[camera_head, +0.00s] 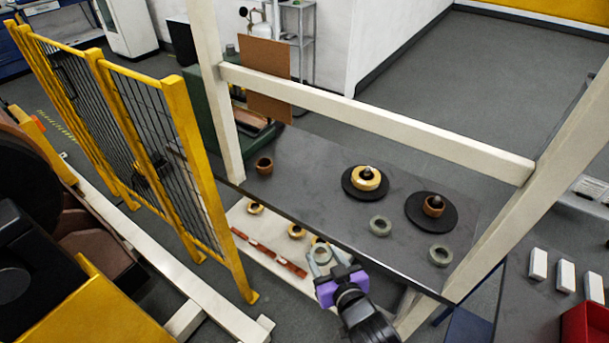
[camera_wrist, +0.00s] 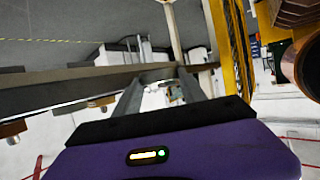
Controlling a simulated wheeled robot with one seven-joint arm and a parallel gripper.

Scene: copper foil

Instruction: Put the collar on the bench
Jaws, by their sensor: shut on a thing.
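My gripper (camera_head: 322,264), with a purple body, is shut on a grey ring-shaped collar (camera_head: 320,251). The collar also shows between the fingers in the wrist view (camera_wrist: 157,75), partly hidden by them. In the head view the gripper and collar are at the near edge of the dark bench (camera_head: 315,180), in front of its top and over the pale lower shelf (camera_head: 262,232). Two similar grey rings (camera_head: 380,225) and (camera_head: 439,255) lie on the bench. The gap between the held collar and the bench edge is hard to judge.
On the bench stand a brown ring (camera_head: 264,165) and two black discs (camera_head: 352,188) and (camera_head: 415,217) bearing rings. Its left-middle top is bare. A white frame beam (camera_head: 380,122) crosses above the bench. A yellow fence (camera_head: 185,160) stands left. Yellow rings (camera_head: 255,209) sit on the lower shelf.

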